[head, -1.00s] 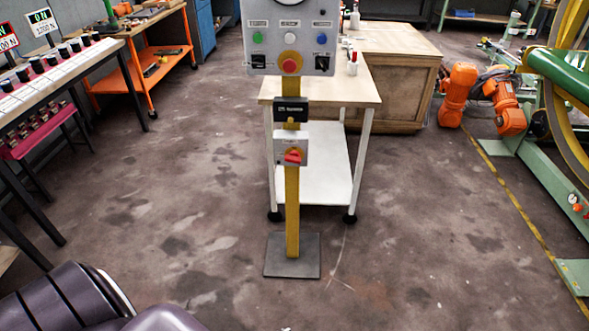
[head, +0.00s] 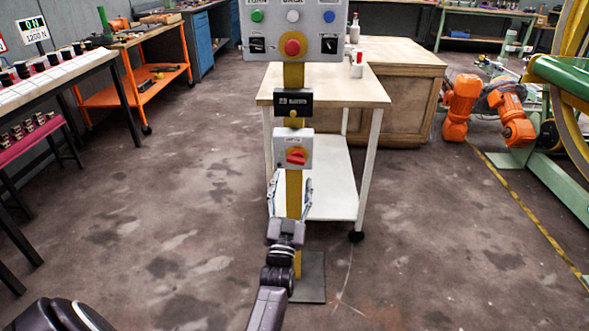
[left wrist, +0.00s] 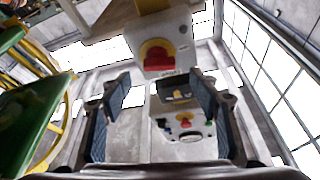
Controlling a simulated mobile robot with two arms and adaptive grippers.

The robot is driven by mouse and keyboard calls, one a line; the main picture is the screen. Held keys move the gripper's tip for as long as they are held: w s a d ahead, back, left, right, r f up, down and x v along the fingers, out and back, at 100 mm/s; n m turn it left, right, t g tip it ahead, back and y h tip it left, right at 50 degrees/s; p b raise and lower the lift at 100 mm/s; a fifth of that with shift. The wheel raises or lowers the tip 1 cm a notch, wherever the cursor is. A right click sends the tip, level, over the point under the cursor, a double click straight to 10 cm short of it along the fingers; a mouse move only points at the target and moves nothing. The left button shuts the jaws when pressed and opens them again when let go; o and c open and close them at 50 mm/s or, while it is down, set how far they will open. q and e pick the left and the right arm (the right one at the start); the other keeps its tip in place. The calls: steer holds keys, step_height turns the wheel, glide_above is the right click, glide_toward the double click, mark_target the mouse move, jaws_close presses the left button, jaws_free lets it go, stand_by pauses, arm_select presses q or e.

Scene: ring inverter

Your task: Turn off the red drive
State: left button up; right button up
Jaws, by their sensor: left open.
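A red rotary switch (head: 296,156) on a yellow backing sits on a small light grey box (head: 279,148), fixed to a yellow post (head: 293,206). In the left wrist view the red switch (left wrist: 156,55) shows upside down, ahead of the fingers and towards the top of the picture. My left gripper (head: 290,193) is open and empty, just below the switch box in the head view, with its fingers on either side of the post in the picture. In the left wrist view the open gripper (left wrist: 163,105) touches nothing that I can see. My right gripper is not in view.
Above the switch are a black box (head: 293,102) and a grey control panel (head: 267,42) with a red button (head: 292,47) and other controls. A white-legged table (head: 369,95) stands behind the post.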

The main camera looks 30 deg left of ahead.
mark_target(296, 159)
arm_select(q)
steer(key=x, duration=0.6)
steer(key=shift+w+b, duration=0.2)
steer(key=shift+b, duration=0.15)
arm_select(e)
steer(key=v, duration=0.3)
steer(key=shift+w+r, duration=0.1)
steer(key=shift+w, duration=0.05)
arm_select(q)
steer(key=shift+a, duration=0.1)
steer(key=c, duration=1.2)
steer(key=shift+o, duration=0.2)
steer(key=n+y, duration=0.1)
steer(key=n, duration=0.2)
steer(key=shift+f+g+b, duration=0.15)
steer(key=shift+g+b, duration=0.2)
steer(key=shift+g, duration=0.05)
steer(key=shift+n+y, duration=0.5)
steer(key=shift+n, duration=0.1)
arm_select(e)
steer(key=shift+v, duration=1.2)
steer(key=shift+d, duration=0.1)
